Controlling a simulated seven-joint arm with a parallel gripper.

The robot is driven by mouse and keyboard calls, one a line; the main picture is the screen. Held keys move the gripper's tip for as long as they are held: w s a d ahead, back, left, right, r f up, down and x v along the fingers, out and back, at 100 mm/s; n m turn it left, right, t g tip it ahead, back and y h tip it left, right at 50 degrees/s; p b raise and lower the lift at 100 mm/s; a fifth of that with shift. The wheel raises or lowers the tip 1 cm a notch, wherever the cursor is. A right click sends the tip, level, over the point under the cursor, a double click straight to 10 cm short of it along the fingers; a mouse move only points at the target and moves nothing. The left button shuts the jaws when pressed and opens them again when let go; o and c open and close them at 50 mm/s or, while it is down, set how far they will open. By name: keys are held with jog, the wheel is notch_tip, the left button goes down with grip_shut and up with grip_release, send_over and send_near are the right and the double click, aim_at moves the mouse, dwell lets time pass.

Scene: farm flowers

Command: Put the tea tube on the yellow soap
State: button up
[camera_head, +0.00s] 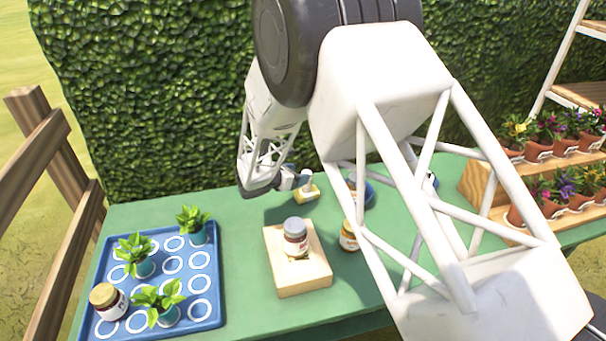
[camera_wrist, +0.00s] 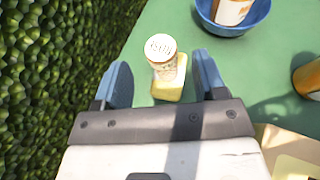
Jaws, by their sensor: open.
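In the wrist view, a tube with a pale, lettered lid, apparently the tea tube (camera_wrist: 162,55), stands upright on the yellow soap (camera_wrist: 170,91). My gripper (camera_wrist: 160,72) is open, with one blue-grey finger to each side of the tube and visible gaps between. In the head view, the yellow soap (camera_head: 308,195) lies near the back edge of the table, and the tube (camera_head: 306,179) shows above it. My gripper (camera_head: 289,178) is beside the tube there, partly hidden by my arm.
A blue bowl (camera_wrist: 233,28) holding a jar is close by. A wooden block (camera_head: 302,279) bears a jar (camera_head: 295,238); another jar (camera_head: 348,237) stands beside it. A blue tray (camera_head: 203,314) with plants is at left, flowerpots (camera_head: 566,143) at right, a hedge (camera_head: 140,90) behind.

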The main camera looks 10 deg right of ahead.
jog(key=v, duration=0.7)
jog(key=shift+s+a, duration=0.1)
dwell(0.6)
jog(key=s+d+r+m+g+y, duration=0.2)
jog(key=s+d+r+m, duration=0.2)
jog(key=s+r+m, duration=0.35)
jog(key=s+d+r+m+g+y, duration=0.2)
jog(key=s+d+r+m+g, duration=0.15)
jog(key=s+r, duration=0.55)
jog(key=s+r+m+y, duration=0.2)
jog(key=s+m, duration=0.2)
jog(key=s, duration=0.4)
jog(key=s+a+r+m+t+y, duration=0.1)
jog(key=s+r+m+y, duration=0.1)
jog(key=s, duration=0.7)
jog(key=s+r+m+t+y, duration=0.1)
jog(key=s+r+m+y, duration=0.2)
jog(key=s+m, duration=0.3)
jog(key=shift+s+a+m+y, duration=0.3)
jog(key=shift+s+y, duration=0.2)
jog(key=shift+s, duration=0.9)
jog(key=shift+r, duration=0.1)
